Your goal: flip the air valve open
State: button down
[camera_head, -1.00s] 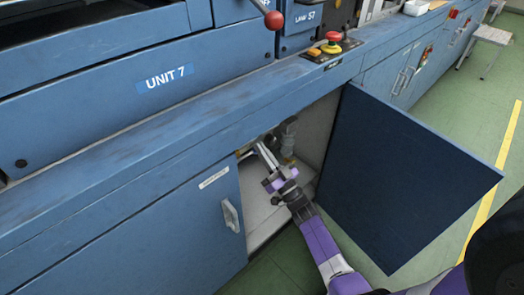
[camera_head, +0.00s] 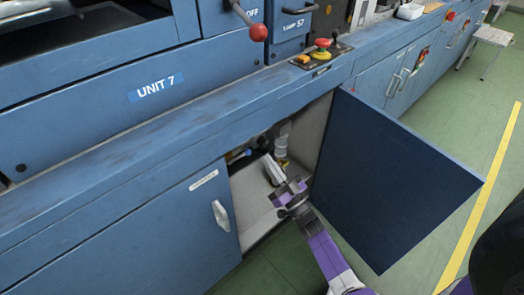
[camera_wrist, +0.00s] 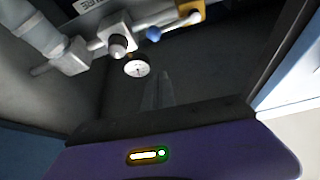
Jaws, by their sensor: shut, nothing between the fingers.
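My gripper (camera_head: 267,160) reaches into the open cabinet under UNIT 7. In the wrist view its fingers (camera_wrist: 158,90) are together and empty, apart from the fittings. A row of air fittings runs along the top of that view: a grey pipe (camera_wrist: 35,27), a pale body with a round knob (camera_wrist: 117,46), a blue knob (camera_wrist: 153,34) and a yellow-brass block (camera_wrist: 190,11). A white round gauge (camera_wrist: 137,66) hangs below them.
The dark blue cabinet door (camera_head: 395,180) stands open to the right of my arm. A closed door with a handle (camera_head: 220,215) is on the left. The counter edge (camera_head: 150,140) overhangs the opening. The cabinet floor (camera_head: 255,205) looks clear.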

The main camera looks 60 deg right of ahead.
jog(key=shift+v, duration=1.45)
